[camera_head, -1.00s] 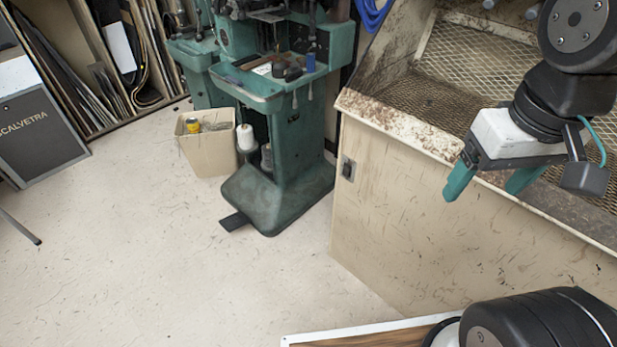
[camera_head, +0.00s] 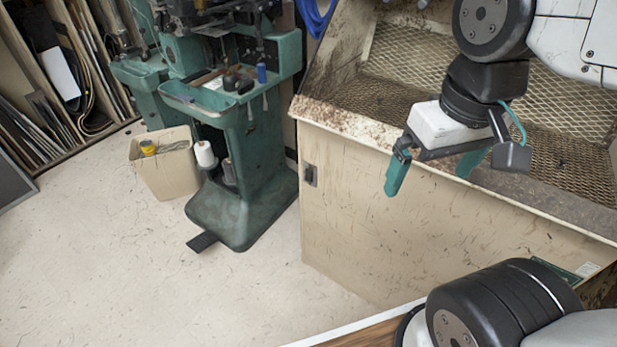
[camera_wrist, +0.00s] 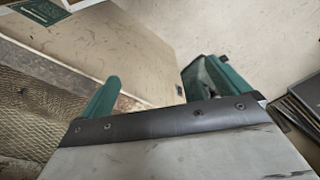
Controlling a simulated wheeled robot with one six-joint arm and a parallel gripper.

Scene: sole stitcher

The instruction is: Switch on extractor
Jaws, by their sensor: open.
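The extractor (camera_head: 370,205) is a beige cabinet with a dirty top edge and a mesh-lined hood. A small dark switch (camera_head: 310,175) in a metal plate sits on its front panel near the left edge. My gripper (camera_head: 430,180) is open and empty, with green fingers pointing down just in front of the top edge, right of the switch and higher than it. In the wrist view, my fingers (camera_wrist: 150,95) are apart with the cabinet panel (camera_wrist: 95,45) and floor beyond.
A green stitching machine (camera_head: 240,150) stands left of the cabinet, with a pedal (camera_head: 202,241) on the floor. A bin (camera_head: 166,170) stands beside it. The floor (camera_head: 130,270) in front is clear. A board with a white edge (camera_head: 340,336) shows at the bottom.

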